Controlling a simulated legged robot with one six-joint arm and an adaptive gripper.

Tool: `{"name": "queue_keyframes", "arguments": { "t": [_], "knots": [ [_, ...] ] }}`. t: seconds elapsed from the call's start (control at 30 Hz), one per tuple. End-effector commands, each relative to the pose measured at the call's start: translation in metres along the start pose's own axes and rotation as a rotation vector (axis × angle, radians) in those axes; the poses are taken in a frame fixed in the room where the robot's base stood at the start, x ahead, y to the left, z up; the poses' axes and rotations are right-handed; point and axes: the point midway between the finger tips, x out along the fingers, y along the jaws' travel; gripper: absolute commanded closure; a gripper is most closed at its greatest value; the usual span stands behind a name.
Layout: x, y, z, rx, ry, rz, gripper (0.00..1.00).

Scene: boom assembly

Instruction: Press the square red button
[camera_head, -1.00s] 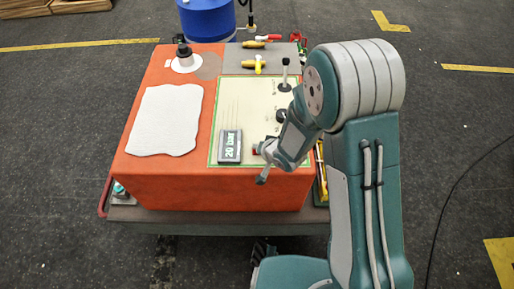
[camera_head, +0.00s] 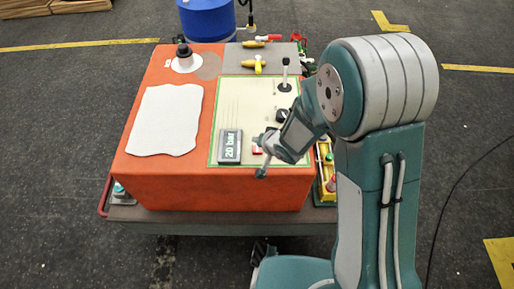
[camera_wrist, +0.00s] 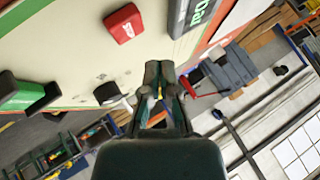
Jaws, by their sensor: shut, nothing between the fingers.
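The square red button (camera_head: 258,149) is on the cream panel (camera_head: 245,100) on top of the orange box, just right of the grey "20 bar" display (camera_head: 230,146). In the wrist view the red button (camera_wrist: 123,23) shows whole, a raised block at the upper left, with the display (camera_wrist: 190,20) to its right. My gripper (camera_wrist: 160,70) is shut and empty. In the wrist view its tips are below and right of the button, apart from it in the picture. In the head view my gripper is close by the button's right side and partly crowds it. I cannot tell the depth gap.
A black lever (camera_head: 286,84) stands on the panel behind my gripper, with a black knob (camera_head: 282,115) nearer. A white sheet (camera_head: 166,119) lies at left on the orange box (camera_head: 210,190). A yellow part with a red top (camera_head: 331,184) is beside the box at right.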

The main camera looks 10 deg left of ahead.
Motion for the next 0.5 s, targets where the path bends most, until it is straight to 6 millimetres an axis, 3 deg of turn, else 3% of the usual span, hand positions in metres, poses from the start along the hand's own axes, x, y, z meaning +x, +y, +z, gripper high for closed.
{"name": "queue_keyframes", "arguments": {
  "t": [0.3, 0.5],
  "knots": [
    [-0.018, -0.013, -0.013, 0.0, 0.001, -0.001, 1.0],
    [-0.019, -0.014, -0.014, 0.0, 0.0, 0.001, 1.0]
  ]
}}
